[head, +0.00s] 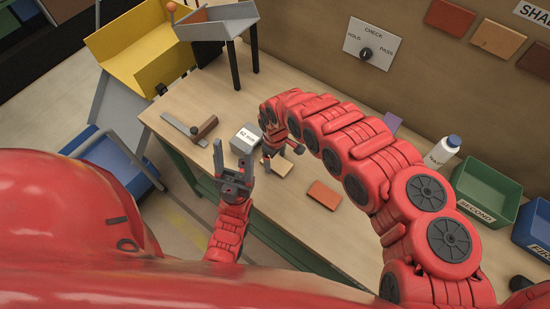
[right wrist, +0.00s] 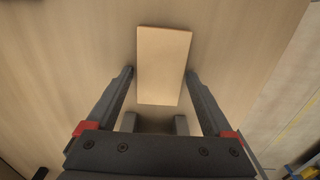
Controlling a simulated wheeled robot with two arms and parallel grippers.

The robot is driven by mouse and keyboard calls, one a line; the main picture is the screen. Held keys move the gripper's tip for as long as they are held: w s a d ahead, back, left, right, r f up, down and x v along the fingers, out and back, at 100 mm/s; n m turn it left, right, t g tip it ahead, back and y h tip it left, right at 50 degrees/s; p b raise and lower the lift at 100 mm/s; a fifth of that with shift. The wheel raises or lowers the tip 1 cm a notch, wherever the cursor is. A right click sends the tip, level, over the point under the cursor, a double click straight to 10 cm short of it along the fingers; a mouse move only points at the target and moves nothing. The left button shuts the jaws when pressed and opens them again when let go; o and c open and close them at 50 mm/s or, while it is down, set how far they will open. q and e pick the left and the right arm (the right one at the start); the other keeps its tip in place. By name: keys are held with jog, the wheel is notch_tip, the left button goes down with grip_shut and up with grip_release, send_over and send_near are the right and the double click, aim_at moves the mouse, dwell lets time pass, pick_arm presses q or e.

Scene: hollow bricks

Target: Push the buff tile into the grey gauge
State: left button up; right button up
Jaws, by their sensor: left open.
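The buff tile (head: 283,170) lies flat on the table; in the right wrist view it is a pale rectangle (right wrist: 164,60). My right gripper (head: 283,157) is over its far end. In the right wrist view my right gripper (right wrist: 160,72) has its two fingers apart, one on each side of the tile's near part; I cannot tell whether they touch it. The grey gauge (head: 244,139), a block marked "62 mm", stands left of the tile. My left gripper (head: 234,149) is open and empty, above the table's near edge in front of the gauge.
A red tile (head: 324,195) lies right of the buff tile. A square with a wooden stock (head: 202,129) lies left of the gauge. A white bottle (head: 443,152), a green bin (head: 485,192) and a blue bin (head: 535,228) stand at the right. A yellow chute (head: 128,42) is at the back left.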

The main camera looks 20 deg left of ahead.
aim_at(261, 155)
jog(key=c, duration=1.2)
jog(key=shift+o, duration=0.2)
jog(key=shift+f+b, duration=0.1)
jog(key=shift+b, duration=0.3)
jog(key=shift+w+a+b, duration=0.25)
jog(key=shift+a+b, duration=0.45)
jog(key=shift+b, duration=0.25)
jog(key=shift+w+a+b, duration=0.2)
jog(key=shift+a+b, duration=0.45)
jog(key=shift+b, duration=0.25)
jog(key=shift+a+f+b, duration=0.1)
jog(key=shift+b, duration=0.2)
jog(key=shift+a+b, duration=0.2)
jog(key=shift+b, duration=0.1)
jog(key=shift+w+a+b, duration=0.3)
jog(key=shift+a+b, duration=0.25)
jog(key=shift+b, duration=0.6)
jog(key=shift+w+a+b, duration=0.25)
jog(key=shift+a+b, duration=0.3)
jog(key=shift+b, duration=0.55)
